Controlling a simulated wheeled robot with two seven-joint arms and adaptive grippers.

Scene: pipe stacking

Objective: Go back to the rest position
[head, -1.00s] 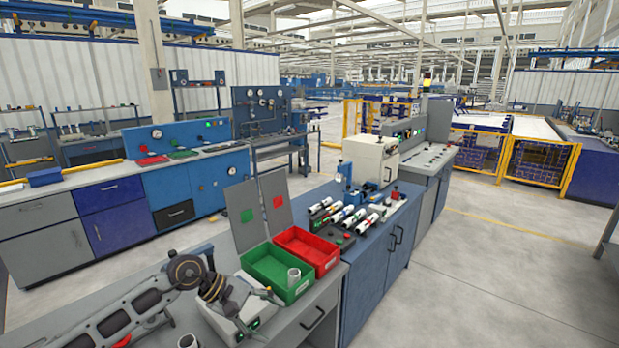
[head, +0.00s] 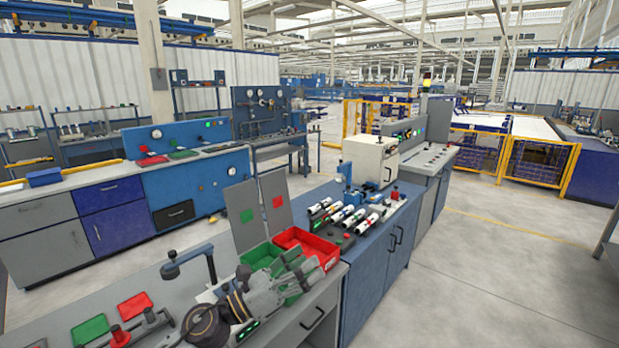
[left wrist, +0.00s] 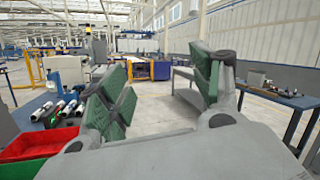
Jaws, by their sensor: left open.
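In the head view my left gripper (head: 300,274) is in front of and over the green bin (head: 258,254), covering most of it. In the left wrist view the two green-padded fingers (left wrist: 160,95) stand wide apart, with only floor and distant furniture between them. The gripper is open and empty. The red bin (head: 328,250) is just behind it, and shows at lower left in the wrist view (left wrist: 45,138). Inside of the green bin is hidden. My right gripper is not in view.
Several white pipes (head: 340,215) lie on the blue bench beyond the bins. A fixture with a post (head: 208,262) stands on the grey bench. Green (head: 90,331) and red (head: 135,306) plates lie at lower left. The floor at right is clear.

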